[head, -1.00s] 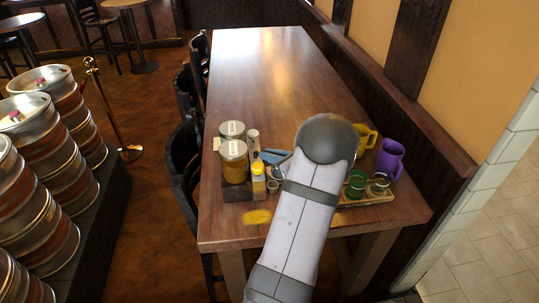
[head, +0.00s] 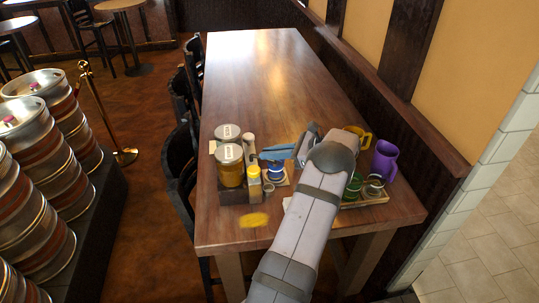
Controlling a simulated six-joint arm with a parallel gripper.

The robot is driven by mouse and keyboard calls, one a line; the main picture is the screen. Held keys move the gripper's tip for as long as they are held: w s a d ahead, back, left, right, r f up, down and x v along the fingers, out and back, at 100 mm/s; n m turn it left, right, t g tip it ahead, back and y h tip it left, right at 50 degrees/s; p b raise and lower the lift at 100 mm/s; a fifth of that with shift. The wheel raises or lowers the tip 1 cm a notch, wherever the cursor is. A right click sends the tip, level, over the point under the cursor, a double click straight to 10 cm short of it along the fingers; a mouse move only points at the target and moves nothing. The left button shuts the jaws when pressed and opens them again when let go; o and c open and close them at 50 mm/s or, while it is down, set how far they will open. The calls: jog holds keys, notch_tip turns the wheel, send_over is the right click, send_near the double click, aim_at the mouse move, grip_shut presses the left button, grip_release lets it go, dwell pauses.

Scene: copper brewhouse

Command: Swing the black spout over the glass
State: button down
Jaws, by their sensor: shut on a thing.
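My gripper (head: 266,155) shows small and blue-grey left of my arm's wrist, over the table's near half. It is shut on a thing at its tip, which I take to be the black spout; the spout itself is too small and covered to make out. A small round dark-blue item (head: 274,173) stands on a pale board just below the gripper. I cannot tell which item is the glass; it may be among the small vessels here or behind my arm.
Two lidded amber jars (head: 230,170) and a yellow-capped bottle (head: 254,183) stand left of the gripper. A yellow mug (head: 360,138), purple mug (head: 384,160) and green cup (head: 353,187) are right of my arm. A yellow patch (head: 254,220) lies near the front edge. The far table (head: 265,75) is clear.

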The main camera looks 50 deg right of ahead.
jog(key=shift+w+d+n+y, duration=0.1)
jog(key=shift+d+n+y, duration=0.15)
jog(key=shift+n+y, duration=0.25)
dwell(0.3)
jog(key=c, duration=2.1)
grip_release()
jog(key=shift+b+v, duration=0.85)
jog(key=shift+v, duration=2.8)
